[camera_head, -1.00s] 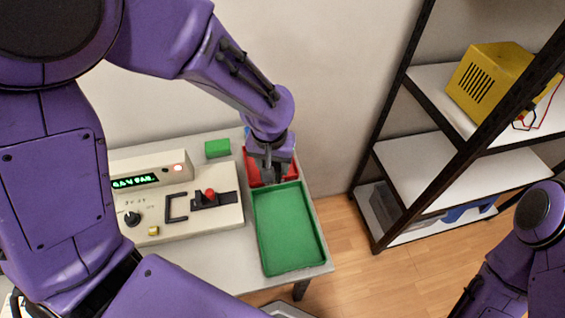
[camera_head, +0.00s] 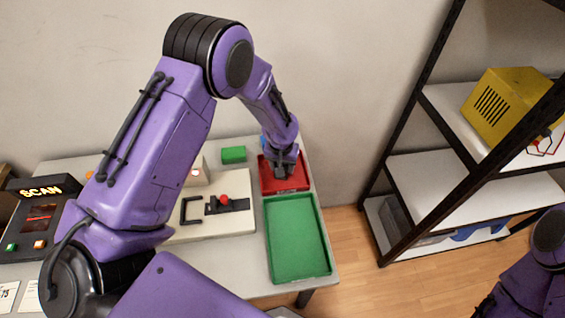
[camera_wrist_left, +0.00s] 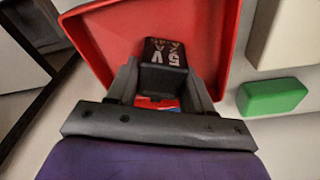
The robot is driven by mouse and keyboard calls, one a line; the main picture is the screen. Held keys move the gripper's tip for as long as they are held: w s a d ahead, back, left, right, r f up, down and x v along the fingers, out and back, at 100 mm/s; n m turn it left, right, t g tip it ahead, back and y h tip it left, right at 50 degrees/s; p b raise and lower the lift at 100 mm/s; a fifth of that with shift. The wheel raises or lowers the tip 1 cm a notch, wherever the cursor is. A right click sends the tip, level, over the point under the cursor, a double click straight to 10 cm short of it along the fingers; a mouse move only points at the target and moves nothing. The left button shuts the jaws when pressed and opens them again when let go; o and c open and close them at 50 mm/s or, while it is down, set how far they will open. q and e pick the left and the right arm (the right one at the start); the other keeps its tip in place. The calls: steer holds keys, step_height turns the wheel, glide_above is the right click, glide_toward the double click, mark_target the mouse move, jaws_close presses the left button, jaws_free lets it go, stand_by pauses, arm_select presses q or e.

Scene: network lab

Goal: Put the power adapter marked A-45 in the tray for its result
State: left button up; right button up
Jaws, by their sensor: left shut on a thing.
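My left gripper (camera_head: 285,168) is over the red tray (camera_head: 270,187). In the left wrist view, the gripper (camera_wrist_left: 163,88) is shut on a black power adapter (camera_wrist_left: 164,53) with white markings; they are upside down and only partly legible. The adapter is within the red tray's outline (camera_wrist_left: 210,35); I cannot tell whether it touches the tray floor. A small red and blue patch shows between the fingers. The green tray (camera_head: 297,240) stands empty in front of the red one. My right gripper is out of view.
A beige tester (camera_head: 240,220) with a red lever (camera_head: 223,200) stands left of the trays, partly behind my left arm. A small green block (camera_head: 233,154) lies behind it. A scanner box (camera_head: 40,215) reading SCAN is at far left. A shelf (camera_head: 450,190) stands right.

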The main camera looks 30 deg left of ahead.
arm_select(q)
steer(key=shift+s, duration=0.1)
steer(key=o, duration=1.2)
steer(key=shift+f, duration=0.1)
steer(key=shift+c, duration=0.2)
steer(key=shift+r, duration=0.3)
step_height(320, 180, up, 12)
steer(key=s+b, duration=0.1)
steer(key=shift+s+d+f+b, duration=0.15)
steer(key=shift+s+d+b, duration=0.1)
steer(key=shift+b, duration=0.15)
